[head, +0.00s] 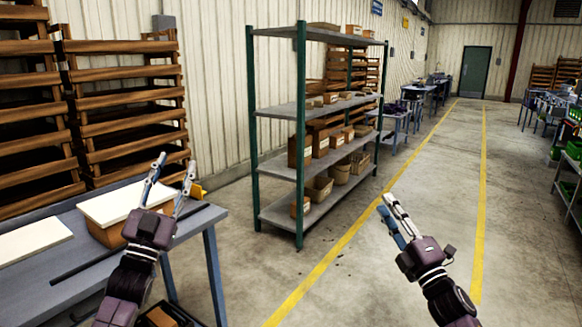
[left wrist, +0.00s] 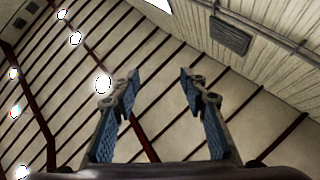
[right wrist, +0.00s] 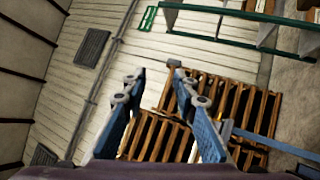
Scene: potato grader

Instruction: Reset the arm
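My left gripper (head: 174,164) is raised in front of the workbench at the left of the head view, fingers pointing up. The left wrist view shows its two fingers (left wrist: 159,88) apart, with nothing between them and the ceiling behind. My right gripper (head: 387,203) is raised over the open floor to the right of the shelf. The right wrist view shows its fingers (right wrist: 157,82) apart with a narrower gap, and nothing held. Wooden racks and the wall show behind them.
A blue-grey workbench (head: 80,264) with a white-topped box (head: 122,202) stands at the left, close to my left arm. A green-posted metal shelf (head: 301,140) with boxes stands ahead. Wooden racks (head: 130,110) line the wall. The floor between the yellow lines (head: 420,160) is clear.

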